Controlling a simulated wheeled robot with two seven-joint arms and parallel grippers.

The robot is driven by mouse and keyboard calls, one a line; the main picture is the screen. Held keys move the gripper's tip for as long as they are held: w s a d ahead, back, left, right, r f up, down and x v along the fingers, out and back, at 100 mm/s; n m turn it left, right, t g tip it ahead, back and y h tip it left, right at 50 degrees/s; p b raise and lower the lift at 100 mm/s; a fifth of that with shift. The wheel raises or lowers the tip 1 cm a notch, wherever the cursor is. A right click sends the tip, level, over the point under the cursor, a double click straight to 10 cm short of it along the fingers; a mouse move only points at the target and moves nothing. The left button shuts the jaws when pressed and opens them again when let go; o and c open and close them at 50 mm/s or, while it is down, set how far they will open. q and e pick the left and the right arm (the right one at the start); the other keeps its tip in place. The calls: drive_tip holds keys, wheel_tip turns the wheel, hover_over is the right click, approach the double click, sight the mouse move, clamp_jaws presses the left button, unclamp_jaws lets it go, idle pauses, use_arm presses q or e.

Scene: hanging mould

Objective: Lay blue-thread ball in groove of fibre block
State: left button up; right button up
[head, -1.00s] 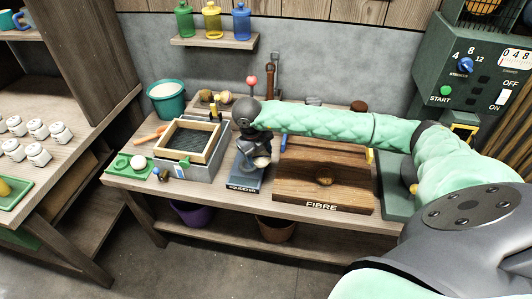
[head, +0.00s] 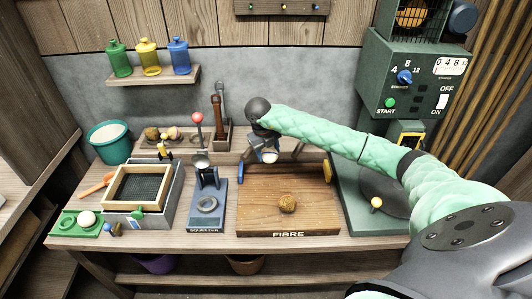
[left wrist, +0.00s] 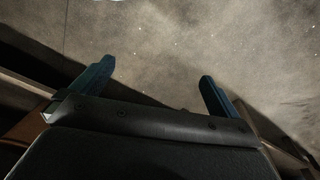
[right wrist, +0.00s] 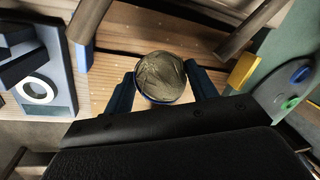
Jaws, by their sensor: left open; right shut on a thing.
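My right gripper (head: 268,157) is shut on a ball above the back of the wooden fibre block (head: 258,215). In the right wrist view the held ball (right wrist: 160,78) is brown-grey, with a blue line along its lower edge, between the fingers of my right gripper (right wrist: 161,88). It hides part of the wood behind it. The groove is not clear. My left gripper (left wrist: 155,85) is open and empty over grey floor in the left wrist view; it is not in the head view.
The blue squeezer (head: 207,205) stands left of the block. A framed grey box (head: 142,190) stands further left. A green machine (head: 355,205) is to the right. Blue (right wrist: 84,55) and yellow (right wrist: 243,70) pieces flank the block's back.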

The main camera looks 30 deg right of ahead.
drive_tip(key=shift+f+b, duration=0.35)
drive_tip(key=shift+f, duration=0.8)
drive_tip(key=shift+f+b, duration=0.6)
drive_tip(key=shift+f, duration=0.95)
drive_tip(key=shift+f+b, duration=0.65)
drive_tip(key=shift+f, duration=0.2)
drive_tip(key=shift+f+b, duration=0.45)
drive_tip(key=shift+f, duration=0.1)
use_arm(q)
wheel_tip(320, 180, up, 18)
drive_tip(key=w+d, duration=0.2)
drive_tip(key=shift+w+f+h, duration=0.15)
drive_tip(key=shift+h, duration=0.15)
use_arm(e)
drive_tip(key=shift+f, duration=0.1)
use_arm(q)
drive_tip(key=shift+a+f, duration=0.1)
drive_tip(key=shift+a, duration=0.1)
drive_tip(key=shift+a+f+b, duration=0.15)
drive_tip(key=shift+f+b, duration=0.2)
use_arm(e)
drive_tip(key=shift+f, duration=0.15)
